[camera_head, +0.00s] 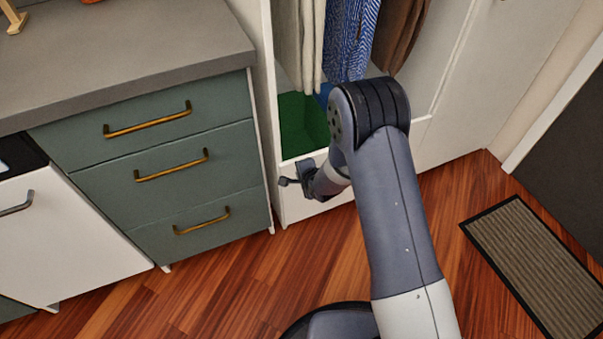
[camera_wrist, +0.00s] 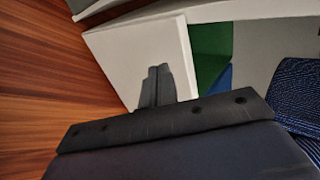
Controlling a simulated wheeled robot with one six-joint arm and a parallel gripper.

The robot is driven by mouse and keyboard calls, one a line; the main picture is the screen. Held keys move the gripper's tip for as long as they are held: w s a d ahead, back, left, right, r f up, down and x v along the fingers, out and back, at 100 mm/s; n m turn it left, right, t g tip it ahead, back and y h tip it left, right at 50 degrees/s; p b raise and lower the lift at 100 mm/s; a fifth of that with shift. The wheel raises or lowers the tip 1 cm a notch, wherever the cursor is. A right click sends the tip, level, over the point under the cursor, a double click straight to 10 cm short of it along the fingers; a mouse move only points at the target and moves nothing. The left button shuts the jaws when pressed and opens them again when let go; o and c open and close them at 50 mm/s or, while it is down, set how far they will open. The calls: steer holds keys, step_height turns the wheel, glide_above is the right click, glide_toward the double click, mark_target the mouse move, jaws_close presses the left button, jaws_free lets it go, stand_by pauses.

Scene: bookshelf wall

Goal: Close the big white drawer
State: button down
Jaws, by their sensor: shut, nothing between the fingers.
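The big white drawer (camera_head: 296,206) is at the bottom of the wardrobe in the head view, below the hanging clothes. A green thing (camera_head: 300,125) shows behind its front. How far the drawer stands out is hard to tell. My gripper (camera_head: 286,181) is in front of the drawer's white face, near its left end, with its fingers shut and empty. In the wrist view, my gripper's fingers (camera_wrist: 157,72) lie over the white drawer front (camera_wrist: 130,55). I cannot tell if they touch it. My arm hides the drawer's right part.
Hanging clothes (camera_head: 345,40) are above the drawer. A green-grey cabinet (camera_head: 180,195) with brass handles stands to the left. A striped doormat (camera_head: 535,260) lies on the wooden floor at right.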

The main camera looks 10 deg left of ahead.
steer(key=p+v, duration=0.2)
steer(key=v, duration=0.8)
